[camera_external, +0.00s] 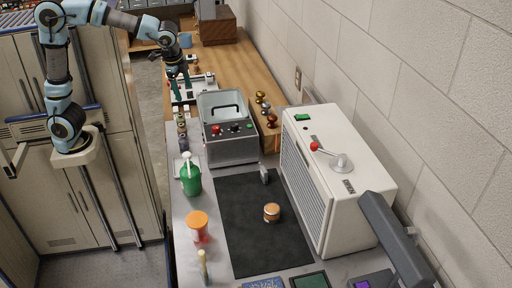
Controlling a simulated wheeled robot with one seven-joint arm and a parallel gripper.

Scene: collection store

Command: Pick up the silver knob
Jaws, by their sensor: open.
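My gripper (180,90) points down at the far left part of the bench, with its fingers apart and nothing visible between them. A row of small shiny knobs (266,109) stands on the wooden top beside the wall, right of my gripper; they look gold, dark and reddish, and one may be silver, but they are too small to tell. A small silver-grey piece (264,175) stands on the black mat (247,240), close to the white machine; I cannot tell whether it is a knob. My gripper is well apart from both.
A grey metal box (230,149) with buttons stands between my gripper and the mat. A white machine (335,165) with a red-tipped lever stands at right. A green bottle (191,178), orange-topped container (198,225) and copper-coloured round item (271,212) stand nearer. Much of the mat is clear.

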